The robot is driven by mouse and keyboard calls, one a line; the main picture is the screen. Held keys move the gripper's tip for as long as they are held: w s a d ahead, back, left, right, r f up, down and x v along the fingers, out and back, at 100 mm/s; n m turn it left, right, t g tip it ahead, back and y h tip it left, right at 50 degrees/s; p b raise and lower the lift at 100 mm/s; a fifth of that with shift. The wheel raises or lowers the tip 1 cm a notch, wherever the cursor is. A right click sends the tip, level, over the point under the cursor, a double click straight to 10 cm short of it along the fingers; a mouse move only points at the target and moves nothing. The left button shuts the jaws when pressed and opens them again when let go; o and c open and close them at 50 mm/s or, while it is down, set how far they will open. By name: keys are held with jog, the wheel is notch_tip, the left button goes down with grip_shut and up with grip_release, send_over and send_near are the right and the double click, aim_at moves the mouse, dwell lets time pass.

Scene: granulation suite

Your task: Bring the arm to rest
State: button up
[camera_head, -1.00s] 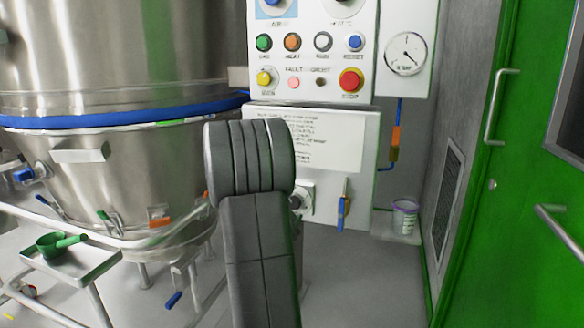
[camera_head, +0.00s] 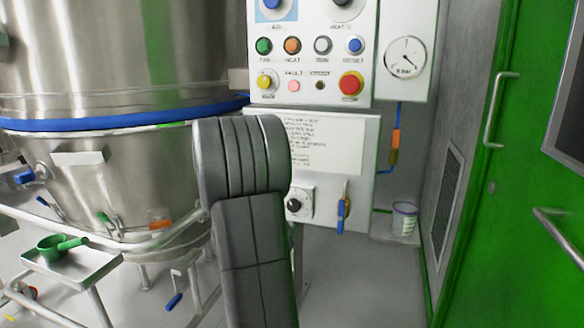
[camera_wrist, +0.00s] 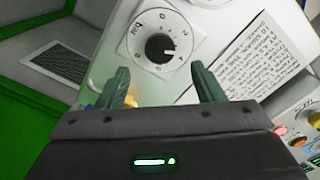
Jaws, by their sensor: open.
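My gripper (camera_wrist: 161,90) shows in the wrist view with its two dark green fingers apart and nothing between them. Beyond the fingertips is a black rotary knob (camera_wrist: 160,47) on a white square plate, with numbers around it. The gripper is apart from the knob as far as I can tell. In the head view my grey arm (camera_head: 245,220) stands in the middle, and the gripper itself is hidden behind it. The same knob (camera_head: 296,204) shows just right of the arm, on the lower white panel.
The control panel (camera_head: 312,22) with coloured buttons is straight ahead. A blue-handled valve (camera_head: 341,212) is right of the knob. A steel vessel (camera_head: 110,180) and a small tray (camera_head: 85,268) with a green scoop (camera_head: 62,245) stand left. A green door (camera_head: 510,180) is right. Floor between is clear.

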jog(key=x, duration=0.6)
jog(key=shift+w+r, duration=0.1)
jog(key=shift+r, duration=0.1)
jog(key=shift+r+n+p, duration=0.1)
jog(key=shift+n+p, duration=0.8)
jog(key=shift+p, duration=0.15)
jog(key=n+p, duration=0.4)
jog(key=p, duration=0.2)
jog(key=shift+n, duration=0.3)
jog(key=n+p, duration=0.5)
jog(key=p, duration=0.3)
jog(key=shift+n, duration=0.4)
send_near(293, 206)
jog(key=shift+w, duration=0.35)
jog(key=shift+s+d, duration=0.1)
